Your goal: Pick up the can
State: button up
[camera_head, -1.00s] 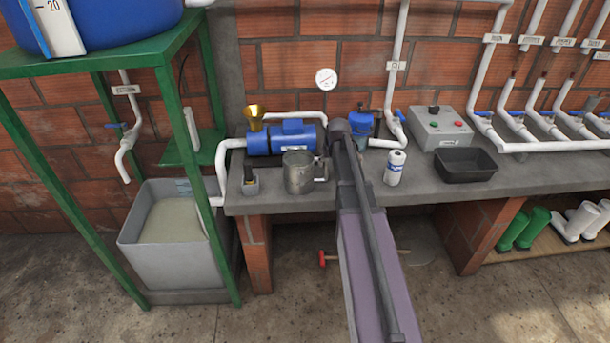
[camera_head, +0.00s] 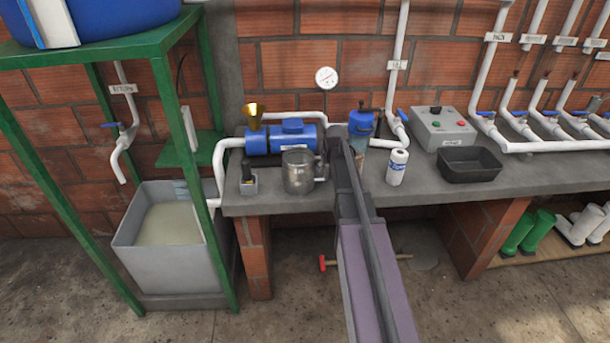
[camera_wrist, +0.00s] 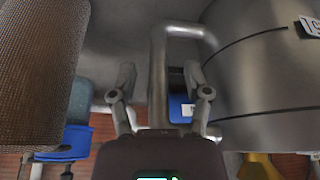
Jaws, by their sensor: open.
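A grey metal can (camera_head: 298,172) with a side handle stands upright on the grey counter, left of my arm. In the wrist view, which looks upside down, its curved wall (camera_wrist: 262,65) with a white label fills the right side. Its pipe-like handle (camera_wrist: 158,60) runs between my open fingers. My gripper (camera_wrist: 158,78) is open around the handle; I cannot tell whether a finger touches it. In the head view my arm hides most of the gripper.
A blue pump (camera_head: 282,140) with a brass funnel (camera_head: 254,115) stands behind the can. A blue-capped filter (camera_head: 361,122) and a white bottle (camera_head: 397,167) stand to the right. A brown mesh cylinder (camera_wrist: 38,70) is close at left in the wrist view. A black tray (camera_head: 470,164) lies farther right.

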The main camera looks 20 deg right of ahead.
dwell(0.3)
grip_shut()
jog(key=shift+r, duration=0.1)
dwell(0.4)
notch_tip(320, 180, up, 3)
jog(key=p, duration=0.3)
jog(key=shift+r+p, duration=0.2)
jog(key=shift+p, duration=0.15)
jog(key=s+d, duration=0.3)
jog(key=s, duration=0.4)
jog(key=s+d+r+p, duration=0.1)
jog(key=s+d, duration=0.2)
jog(key=s, duration=0.4)
jog(key=shift+s+r, duration=0.2)
jog(key=shift+s, duration=0.15)
